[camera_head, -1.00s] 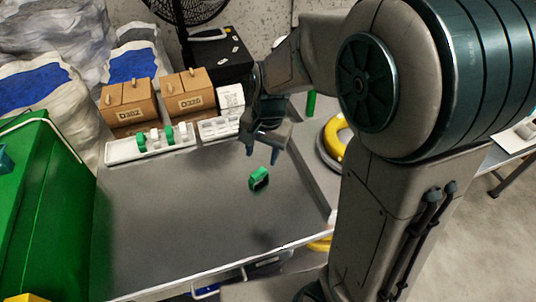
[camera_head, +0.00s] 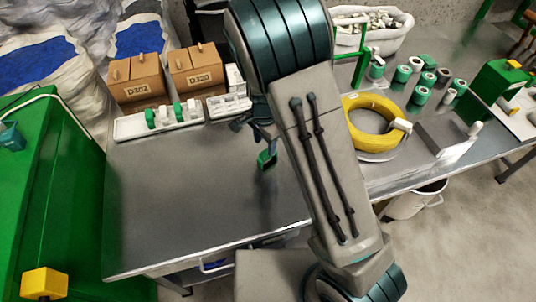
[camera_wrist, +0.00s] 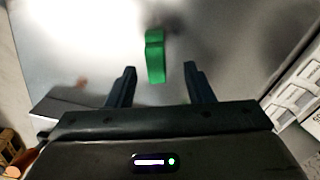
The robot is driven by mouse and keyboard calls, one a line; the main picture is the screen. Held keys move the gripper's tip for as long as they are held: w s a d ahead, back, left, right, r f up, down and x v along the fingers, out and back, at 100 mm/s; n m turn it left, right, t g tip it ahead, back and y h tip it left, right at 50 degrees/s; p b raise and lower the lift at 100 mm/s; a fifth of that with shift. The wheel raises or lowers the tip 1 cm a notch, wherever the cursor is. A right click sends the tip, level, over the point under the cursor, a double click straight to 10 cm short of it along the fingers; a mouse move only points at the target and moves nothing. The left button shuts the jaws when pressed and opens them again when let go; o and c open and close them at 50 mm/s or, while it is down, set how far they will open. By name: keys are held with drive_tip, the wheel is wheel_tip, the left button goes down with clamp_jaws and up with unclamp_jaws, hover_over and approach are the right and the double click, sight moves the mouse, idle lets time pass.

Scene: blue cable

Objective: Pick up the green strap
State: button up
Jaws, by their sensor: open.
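In the head view my gripper (camera_head: 262,140) is close to the strap, partly hidden by my arm. Whether a finger touches the strap cannot be told there.
A white tray (camera_head: 130,126) with green and white pieces stands at the table's back edge, before cardboard boxes (camera_head: 137,76). A green bin (camera_head: 50,200) is at the left. A yellow cable coil (camera_head: 368,138) and several spools lie right of my arm. The table's front left is clear.

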sight(267, 156)
drive_tip(key=shift+d+f, duration=0.2)
drive_tip(key=shift+f, duration=1.35)
drive_tip(key=shift+d+f, duration=0.2)
drive_tip(key=shift+f, duration=1.35)
clamp_jaws()
